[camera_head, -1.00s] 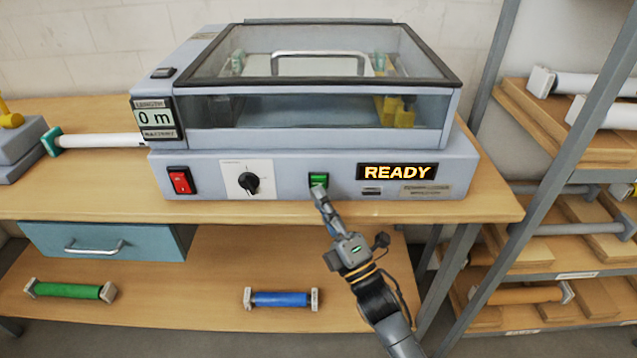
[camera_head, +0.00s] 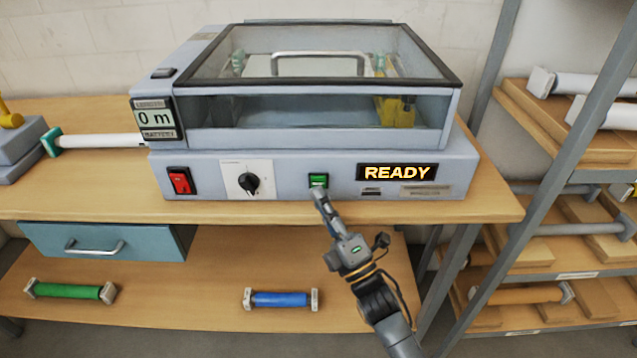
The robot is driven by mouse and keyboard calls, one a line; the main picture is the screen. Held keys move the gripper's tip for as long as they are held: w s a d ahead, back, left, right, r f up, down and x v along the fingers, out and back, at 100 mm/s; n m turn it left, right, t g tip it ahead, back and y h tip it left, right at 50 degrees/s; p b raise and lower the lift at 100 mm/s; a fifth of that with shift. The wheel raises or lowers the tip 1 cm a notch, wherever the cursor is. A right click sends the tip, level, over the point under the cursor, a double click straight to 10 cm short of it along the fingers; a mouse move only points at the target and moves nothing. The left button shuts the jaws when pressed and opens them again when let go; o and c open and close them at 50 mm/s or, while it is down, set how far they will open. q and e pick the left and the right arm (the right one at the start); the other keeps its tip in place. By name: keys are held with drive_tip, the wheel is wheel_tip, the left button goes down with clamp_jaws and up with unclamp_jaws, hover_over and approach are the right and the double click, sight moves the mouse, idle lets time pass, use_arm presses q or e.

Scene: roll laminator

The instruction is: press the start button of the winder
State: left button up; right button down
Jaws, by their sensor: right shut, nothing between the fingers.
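The winder (camera_head: 300,120) is a grey machine on a wooden bench, with its clear lid closed. Its green start button (camera_head: 318,180) is on the front panel, right of the black dial. The display (camera_head: 396,172) reads READY, and the small counter (camera_head: 154,118) at the left reads 0 m. My right gripper (camera_head: 319,194) is shut and empty. Its tips are at the lower edge of the green button; I cannot tell whether they touch it. My left gripper is not in view.
A red switch (camera_head: 180,181) and a black dial (camera_head: 249,183) are left of the button. A green roll (camera_head: 68,291) and a blue roll (camera_head: 281,299) lie on the lower shelf. A grey rack (camera_head: 560,170) with rolls stands at the right.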

drive_tip(key=shift+w, duration=0.15)
drive_tip(key=shift+w, duration=0.3)
drive_tip(key=shift+w+b, duration=0.4)
drive_tip(key=shift+b, duration=0.05)
idle(0.5)
drive_tip(key=shift+s, duration=0.1)
drive_tip(key=shift+s+p, duration=0.35)
drive_tip(key=shift+s, duration=0.4)
drive_tip(key=shift+s, duration=0.1)
drive_tip(key=s+p, duration=0.1)
drive_tip(key=s, duration=0.3)
drive_tip(key=shift+s+p, duration=0.35)
drive_tip(key=shift+s, duration=0.05)
